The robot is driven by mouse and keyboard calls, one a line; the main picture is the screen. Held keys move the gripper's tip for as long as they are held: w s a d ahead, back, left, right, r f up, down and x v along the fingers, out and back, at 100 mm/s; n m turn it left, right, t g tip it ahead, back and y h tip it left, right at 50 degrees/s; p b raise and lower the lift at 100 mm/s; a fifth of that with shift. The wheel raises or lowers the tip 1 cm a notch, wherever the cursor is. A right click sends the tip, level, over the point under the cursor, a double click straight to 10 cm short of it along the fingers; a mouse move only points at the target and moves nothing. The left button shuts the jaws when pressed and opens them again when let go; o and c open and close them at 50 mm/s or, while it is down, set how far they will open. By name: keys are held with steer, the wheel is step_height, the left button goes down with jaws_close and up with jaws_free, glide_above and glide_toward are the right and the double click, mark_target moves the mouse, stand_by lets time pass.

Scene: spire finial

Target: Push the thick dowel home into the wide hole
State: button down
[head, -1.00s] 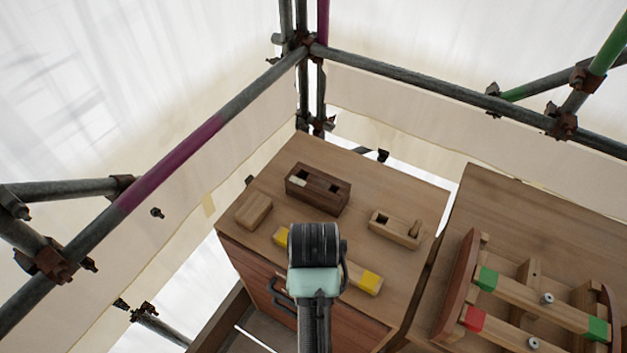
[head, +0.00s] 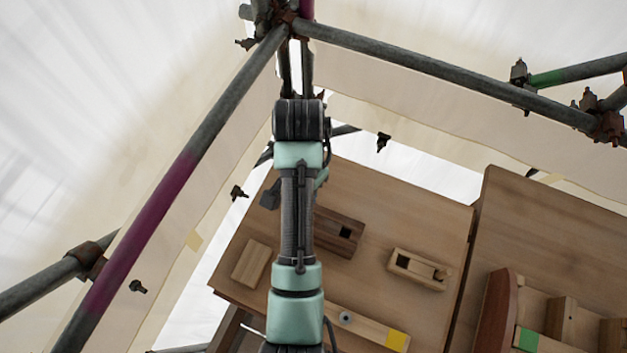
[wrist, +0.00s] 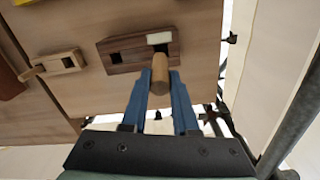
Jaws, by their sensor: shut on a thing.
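The dark wooden block (head: 346,236) stands on the bench, partly hidden by my arm in the head view. My gripper (wrist: 160,84) is shut on the thick dowel (wrist: 160,72), a round brown peg between the blue fingertips. The dowel overlaps the block's near edge in front of the right opening. I cannot tell whether its end is in that opening. My arm hides the gripper in the head view.
A pale block (head: 419,268) with a hole and a small peg is right of the dark block. A plain wooden block (head: 250,263) lies to the left. A yellow-ended bar (head: 365,325) lies at the front. Scaffold tubes (head: 190,170) surround the bench.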

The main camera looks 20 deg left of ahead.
steer(key=shift+w+a+f, duration=0.1)
steer(key=shift+w+a, duration=0.05)
steer(key=shift+w, duration=0.05)
step_height(320, 180, down, 5)
steer(key=shift+s+r+p, duration=0.1)
steer(key=shift+p, duration=0.3)
step_height(320, 180, down, 5)
steer(key=shift+r, duration=0.15)
steer(key=shift+s+f, duration=0.2)
steer(key=shift+f, duration=0.55)
steer(key=c, duration=0.7)
jaws_free()
steer(key=shift+w, duration=0.25)
steer(key=shift+r, duration=0.1)
